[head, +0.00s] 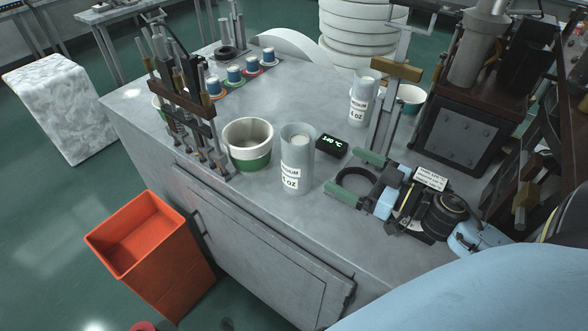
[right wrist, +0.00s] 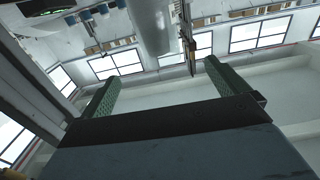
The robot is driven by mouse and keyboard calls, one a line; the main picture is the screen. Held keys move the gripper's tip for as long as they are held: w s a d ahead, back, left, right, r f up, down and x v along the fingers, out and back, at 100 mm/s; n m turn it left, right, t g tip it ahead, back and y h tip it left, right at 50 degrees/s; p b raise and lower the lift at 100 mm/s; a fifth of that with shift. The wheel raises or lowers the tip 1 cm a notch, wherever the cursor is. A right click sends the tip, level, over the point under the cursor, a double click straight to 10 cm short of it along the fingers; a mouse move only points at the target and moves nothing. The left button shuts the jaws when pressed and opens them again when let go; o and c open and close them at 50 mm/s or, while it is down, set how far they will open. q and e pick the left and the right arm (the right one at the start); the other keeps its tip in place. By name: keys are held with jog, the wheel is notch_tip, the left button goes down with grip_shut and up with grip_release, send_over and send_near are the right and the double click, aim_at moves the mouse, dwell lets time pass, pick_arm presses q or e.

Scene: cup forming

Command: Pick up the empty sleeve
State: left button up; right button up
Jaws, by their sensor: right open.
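A grey cylindrical sleeve (head: 297,170) labelled "MEDIUM" and "OZ" stands upright near the front of the table, with a pale disc showing inside its top. A second, similar sleeve (head: 362,108) stands farther back, also with something pale at its top. I cannot tell for certain which is empty. My right gripper (head: 353,174) is open, to the right of the front sleeve and apart from it, its green-padded fingers pointing left. In the right wrist view its fingers (right wrist: 162,88) are spread with nothing between them; a grey cylinder (right wrist: 150,25) shows beyond. My left gripper is not in view.
A white-and-green tub (head: 248,155) stands left of the front sleeve. A black display (head: 331,146) sits close behind it to the right. A rack of upright rods (head: 188,110) stands left, with several blue-and-white small cups behind. An orange bin (head: 150,240) is on the floor.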

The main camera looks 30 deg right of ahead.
aim_at(313, 163)
jog(key=w+a+f, duration=0.1)
jog(key=w, duration=0.1)
jog(key=w+f+b, duration=0.1)
jog(key=w, duration=0.1)
jog(key=w+a+f, duration=0.1)
jog(key=w, duration=0.1)
jog(key=shift+w+a+f, duration=0.1)
jog(key=shift+w+a, duration=0.25)
jog(key=shift+w, duration=0.05)
jog(key=shift+x, duration=1.1)
jog(key=x, duration=0.4)
jog(key=shift+w, duration=0.1)
jog(key=c, duration=1.1)
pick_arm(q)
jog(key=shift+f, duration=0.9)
pick_arm(e)
jog(key=shift+o, duration=0.2)
